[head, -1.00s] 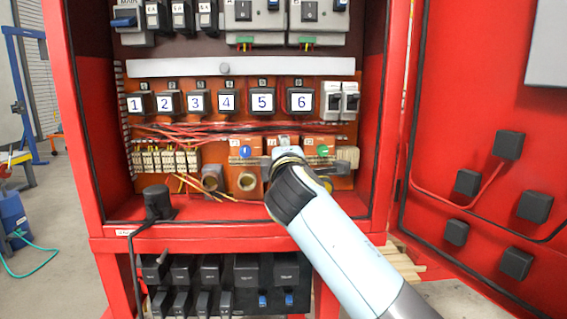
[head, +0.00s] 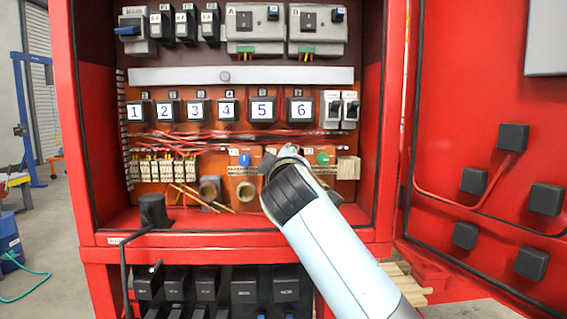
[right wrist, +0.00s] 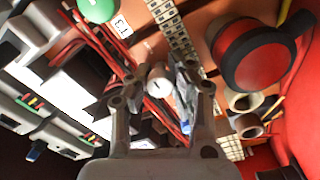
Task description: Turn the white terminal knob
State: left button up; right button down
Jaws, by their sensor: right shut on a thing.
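The white terminal knob (right wrist: 159,84) shows in the right wrist view as a small pale round end with a dark slot mark. My right gripper (right wrist: 160,80) has one finger on each side of it and is shut on it. The green knob also shows in the right wrist view (right wrist: 95,8), beside a T3 label. My left gripper is not in view.
Red wires (head: 215,137) run above the knobs, under a row of numbered black relays (head: 227,111). A large red and black round part (right wrist: 255,55) stands close beside the gripper. The red cabinet door (head: 460,110) stands open at right.

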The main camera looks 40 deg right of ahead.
jog(key=shift+f, duration=0.2)
jog(key=c, duration=1.1)
grip_release()
jog(key=shift+r, duration=0.1)
jog(key=shift+s+a, duration=0.15)
jog(key=shift+s, duration=0.05)
jog(key=v, duration=0.7)
